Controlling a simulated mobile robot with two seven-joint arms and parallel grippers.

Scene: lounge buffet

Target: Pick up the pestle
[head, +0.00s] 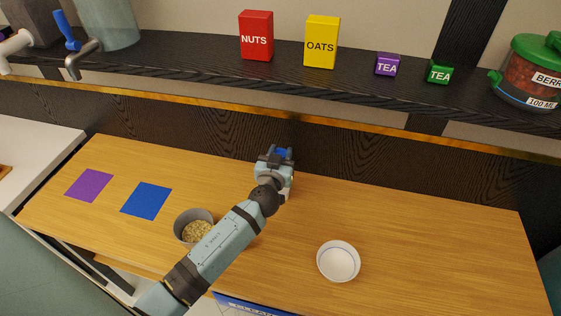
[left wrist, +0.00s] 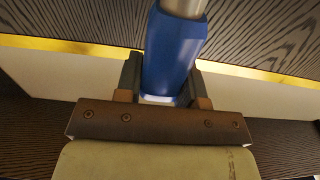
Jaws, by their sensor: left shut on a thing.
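The pestle is a blue-handled piece with a pale metal end; its blue part (left wrist: 174,55) fills the middle of the left wrist view between the fingers. In the head view only a small blue bit of the pestle (head: 287,152) shows at the gripper. My left gripper (head: 274,156) is shut on the blue part, over the rear of the wooden counter (head: 430,230). It also shows in the left wrist view (left wrist: 168,88). The pestle's far end is cut off, and I cannot tell its height above the counter. My right gripper is not in view.
A grey bowl of grains (head: 190,222) is beside my left forearm. A white bowl (head: 339,262) stands right of it. Purple (head: 90,185) and blue (head: 147,201) mats lie left. A dark shelf (head: 180,55) overhangs the rear. The counter's right side is clear.

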